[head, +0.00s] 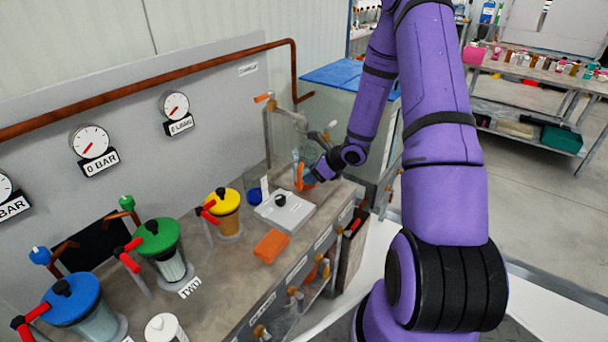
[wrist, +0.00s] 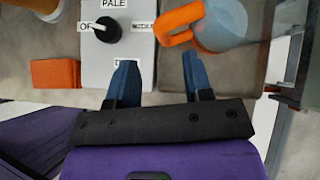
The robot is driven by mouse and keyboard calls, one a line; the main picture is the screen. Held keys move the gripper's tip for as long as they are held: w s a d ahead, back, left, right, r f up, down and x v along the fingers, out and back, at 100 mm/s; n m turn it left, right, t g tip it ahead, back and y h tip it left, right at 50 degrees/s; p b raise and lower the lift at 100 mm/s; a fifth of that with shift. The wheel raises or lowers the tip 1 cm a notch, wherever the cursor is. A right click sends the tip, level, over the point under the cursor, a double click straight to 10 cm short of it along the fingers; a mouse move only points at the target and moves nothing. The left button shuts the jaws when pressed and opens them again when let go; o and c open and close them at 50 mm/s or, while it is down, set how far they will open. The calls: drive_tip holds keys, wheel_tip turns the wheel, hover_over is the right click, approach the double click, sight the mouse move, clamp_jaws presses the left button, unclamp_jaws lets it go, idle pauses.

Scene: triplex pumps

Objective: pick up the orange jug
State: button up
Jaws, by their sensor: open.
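The jug has a clear, bluish body and an orange handle (wrist: 180,20). In the wrist view it is at the top right, cut off by the picture's edge. In the head view its orange handle (head: 299,177) shows at the far right end of the bench, with the body partly hidden by my arm. My gripper (wrist: 158,68) is open, with two blue fingers and nothing between them. The handle lies just beyond the right finger in the wrist view; contact cannot be told. In the head view my gripper (head: 311,175) is beside the handle.
A grey box (head: 285,212) with a black knob (wrist: 107,29) is next to the jug. An orange block (head: 271,246) lies on the bench in front of it. Yellow-, green- and blue-lidded pots stand to the left. A pipe with a tap (head: 268,130) rises behind.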

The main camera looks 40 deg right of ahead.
sight(301, 190)
drive_tip(key=shift+x, duration=3.15)
drive_tip(key=shift+w+d+r, duration=0.15)
drive_tip(key=shift+d, duration=0.05)
clamp_jaws()
